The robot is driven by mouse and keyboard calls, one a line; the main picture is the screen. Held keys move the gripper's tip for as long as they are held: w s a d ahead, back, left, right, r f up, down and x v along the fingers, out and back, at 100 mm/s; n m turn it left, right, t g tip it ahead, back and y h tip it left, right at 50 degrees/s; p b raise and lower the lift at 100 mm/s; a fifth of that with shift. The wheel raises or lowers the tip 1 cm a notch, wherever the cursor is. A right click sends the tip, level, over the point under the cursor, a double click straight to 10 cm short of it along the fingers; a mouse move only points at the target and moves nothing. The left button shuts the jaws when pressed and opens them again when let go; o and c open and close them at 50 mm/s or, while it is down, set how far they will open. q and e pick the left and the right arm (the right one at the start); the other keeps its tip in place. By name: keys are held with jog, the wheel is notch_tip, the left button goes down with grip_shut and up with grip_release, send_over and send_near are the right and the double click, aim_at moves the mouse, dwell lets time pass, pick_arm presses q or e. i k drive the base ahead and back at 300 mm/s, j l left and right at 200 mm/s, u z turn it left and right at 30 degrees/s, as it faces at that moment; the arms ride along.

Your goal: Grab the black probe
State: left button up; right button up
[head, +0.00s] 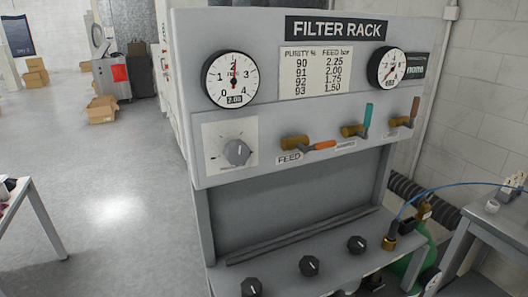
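I cannot clearly pick out the black probe. A small black piece (407,227) sits beside a brass fitting (390,242) at the right end of the filter rack's lower shelf; I cannot tell if it is the probe. A thin blue line (448,186) runs from near there to the right edge. The filter rack (280,205) stands upright in the middle of the head view. Neither of my grippers is in view.
The rack carries two round gauges (231,79), an orange-handled feed valve (309,143) and several black knobs (309,266). A grey table (498,222) stands at right, near a green cylinder (410,262). A white table (18,193) is at left. Floor between is clear.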

aim_at(394, 229)
jog(key=l+u, duration=0.15)
jog(key=l, duration=0.5)
jog(key=k+l+u, duration=0.15)
jog(key=l, duration=0.5)
